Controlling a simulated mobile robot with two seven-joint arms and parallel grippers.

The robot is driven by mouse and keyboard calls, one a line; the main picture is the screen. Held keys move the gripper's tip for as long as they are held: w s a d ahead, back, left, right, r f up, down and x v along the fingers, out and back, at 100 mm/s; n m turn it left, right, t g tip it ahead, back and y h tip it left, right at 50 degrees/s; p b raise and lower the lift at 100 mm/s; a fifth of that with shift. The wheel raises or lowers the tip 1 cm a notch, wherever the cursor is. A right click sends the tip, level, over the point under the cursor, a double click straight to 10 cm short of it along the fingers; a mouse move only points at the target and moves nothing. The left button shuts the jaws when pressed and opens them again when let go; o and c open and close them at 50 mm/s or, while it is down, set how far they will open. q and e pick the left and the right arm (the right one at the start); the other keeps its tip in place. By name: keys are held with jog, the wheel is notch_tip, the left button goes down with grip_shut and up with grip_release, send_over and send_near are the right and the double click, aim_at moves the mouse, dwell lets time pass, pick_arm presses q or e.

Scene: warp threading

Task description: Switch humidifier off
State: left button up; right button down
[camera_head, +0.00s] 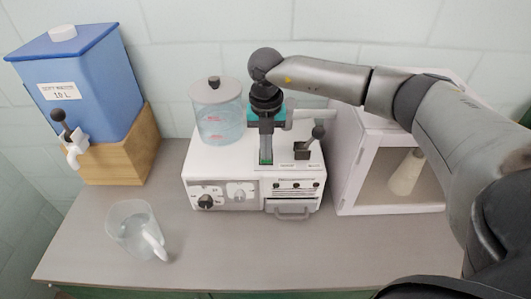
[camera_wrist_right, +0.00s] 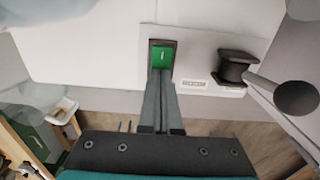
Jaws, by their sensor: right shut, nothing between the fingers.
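The humidifier (camera_head: 222,165) is a white box on the grey table, with a clear water tank (camera_head: 219,124) on its top left. In the right wrist view a green rocker switch (camera_wrist_right: 162,55) in a dark frame sits on its white top. My right gripper (camera_head: 265,158) points down at the humidifier's top. Its fingers (camera_wrist_right: 160,76) are shut and empty, with the tips at the near edge of the switch; I cannot tell whether they touch it. My left gripper is not in view.
A black-knobbed lever (camera_head: 318,134) stands right of the switch. A white open-fronted cabinet (camera_head: 350,182) stands to the right. A blue dispenser (camera_head: 82,92) on a wooden stand (camera_head: 137,152) and a clear jug (camera_head: 132,228) are at left. The table's front middle (camera_head: 250,252) is clear.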

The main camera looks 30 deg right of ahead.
notch_tip(320, 180, up, 7)
jog(key=p, duration=0.5)
jog(key=shift+p, duration=0.3)
dwell(0.4)
